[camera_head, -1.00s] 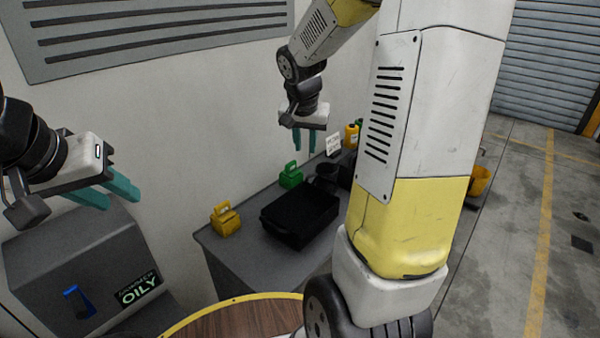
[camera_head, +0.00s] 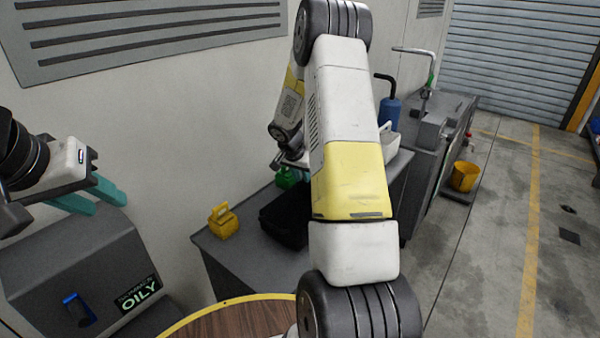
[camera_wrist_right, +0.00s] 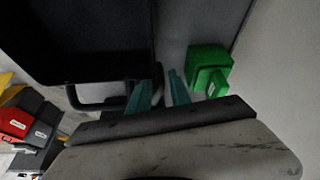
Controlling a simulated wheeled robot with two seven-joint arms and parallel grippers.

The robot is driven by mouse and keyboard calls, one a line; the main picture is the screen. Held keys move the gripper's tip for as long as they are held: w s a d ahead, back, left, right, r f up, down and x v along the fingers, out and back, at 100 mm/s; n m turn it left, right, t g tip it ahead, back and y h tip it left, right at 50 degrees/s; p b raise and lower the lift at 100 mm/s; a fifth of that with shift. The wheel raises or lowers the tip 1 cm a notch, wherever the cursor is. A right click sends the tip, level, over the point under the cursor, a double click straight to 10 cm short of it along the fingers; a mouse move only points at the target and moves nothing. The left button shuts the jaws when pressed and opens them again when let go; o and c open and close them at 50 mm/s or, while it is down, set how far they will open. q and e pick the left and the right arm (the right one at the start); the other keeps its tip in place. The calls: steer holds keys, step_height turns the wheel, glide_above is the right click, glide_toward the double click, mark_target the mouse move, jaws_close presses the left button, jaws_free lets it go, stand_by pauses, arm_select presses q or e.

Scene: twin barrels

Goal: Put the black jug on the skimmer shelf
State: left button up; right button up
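I cannot single out the black jug for sure; a dark jug-like thing with a pale label (camera_wrist_right: 38,125) lies at the left of the right wrist view. A dark handle loop (camera_wrist_right: 95,97) shows beside my right gripper (camera_wrist_right: 162,80). That gripper is open, its left finger close to the loop; contact is unclear. My right arm hides it in the head view. My left gripper (camera_head: 98,196) is open and empty at the left. I cannot identify the skimmer shelf.
A yellow jug (camera_head: 223,220) and a green jug (camera_head: 286,178) stand beside the tray. A red container (camera_wrist_right: 15,118) shows at the wrist view's left. A blue bottle (camera_head: 390,112) and a grey machine (camera_head: 430,135) stand at the back. A yellow bucket (camera_head: 464,176) is near the floor.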

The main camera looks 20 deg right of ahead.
steer(key=shift+x, duration=1.5)
jaws_close()
